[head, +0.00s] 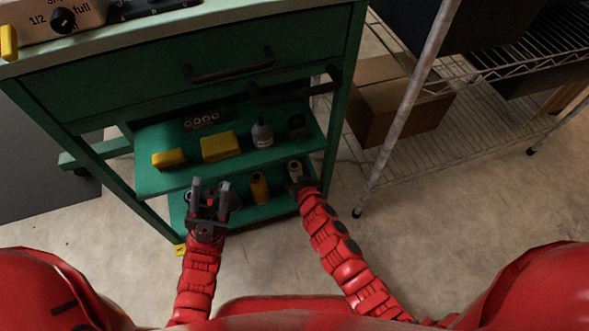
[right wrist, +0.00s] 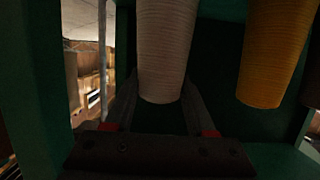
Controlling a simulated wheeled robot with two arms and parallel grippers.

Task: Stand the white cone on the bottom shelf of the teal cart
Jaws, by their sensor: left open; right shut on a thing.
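The white cone (head: 294,168) is at the right end of the bottom shelf (head: 278,208) of the teal cart (head: 120,85). My right gripper (head: 298,184) is shut on it. In the right wrist view the white cone (right wrist: 166,50) sits between the fingers, its narrow end toward the bottom of that picture. Whether its base touches the shelf is hidden. A yellow-orange cone (head: 259,187) stands to its left; this orange cone also shows in the right wrist view (right wrist: 275,55). My left gripper (head: 210,190) is open and empty in front of the cart's lower shelves.
The middle shelf (head: 165,143) above holds yellow blocks (head: 219,146), a grey bottle (head: 262,133) and a dark item (head: 296,126). Drawer handles (head: 229,69) jut out higher up. To the right stand a wire rack with a metal post (head: 408,98) and a cardboard box (head: 390,105).

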